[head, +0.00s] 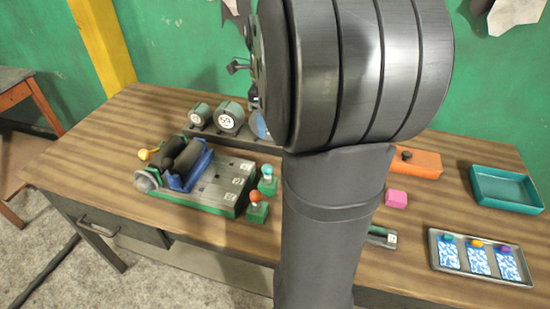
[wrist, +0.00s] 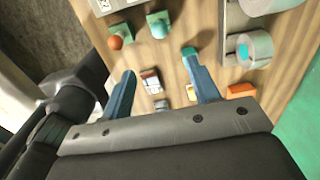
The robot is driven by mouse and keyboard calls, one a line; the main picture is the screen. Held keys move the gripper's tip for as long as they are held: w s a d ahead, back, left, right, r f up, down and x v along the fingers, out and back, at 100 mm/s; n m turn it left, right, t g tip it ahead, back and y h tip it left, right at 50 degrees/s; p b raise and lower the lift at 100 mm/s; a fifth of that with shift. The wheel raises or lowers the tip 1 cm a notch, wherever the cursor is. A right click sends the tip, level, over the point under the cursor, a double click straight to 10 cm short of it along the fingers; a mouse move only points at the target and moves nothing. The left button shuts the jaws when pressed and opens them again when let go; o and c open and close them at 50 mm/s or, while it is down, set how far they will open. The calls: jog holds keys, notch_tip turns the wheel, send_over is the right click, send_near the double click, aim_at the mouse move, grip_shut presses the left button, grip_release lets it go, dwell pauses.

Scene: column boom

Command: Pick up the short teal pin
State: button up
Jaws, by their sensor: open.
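A short pin with a teal knob (head: 267,171) stands on a small green base beside the grey board; it also shows in the wrist view (wrist: 159,27) at the top. An orange-knobbed pin (head: 256,195) on a similar green base stands close to it, and shows in the wrist view (wrist: 116,43). My gripper (wrist: 158,64) is open, with nothing held between its fingers. Its fingers point towards the table, and both pins lie beyond the fingertips in the wrist view. In the head view my arm hides the gripper.
The board (head: 215,185) carries a blue holder with dark rollers. Round gauges (head: 230,117) stand behind it. At right are an orange block (head: 416,163), a pink block (head: 396,198), a teal tray (head: 475,188) and a metal tray (head: 432,262) with small coloured pieces.

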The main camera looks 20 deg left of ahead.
jog(key=f+m, duration=0.1)
jog(key=f, duration=0.3)
jog(key=f+m, duration=0.2)
jog(key=f, duration=0.3)
jog(key=a+f+m, duration=0.1)
jog(key=f, duration=0.4)
jog(key=shift+s+d+f, duration=0.1)
jog(key=shift+d+f, duration=0.05)
jog(key=shift+f, duration=0.75)
jog(key=shift+w+d+f, duration=0.1)
jog(key=shift+d+f, duration=0.1)
jog(key=shift+f, duration=0.75)
jog(key=shift+s+d+f, duration=0.1)
jog(key=shift+d+f, duration=0.05)
jog(key=shift+f, duration=0.75)
jog(key=c, duration=1.1)
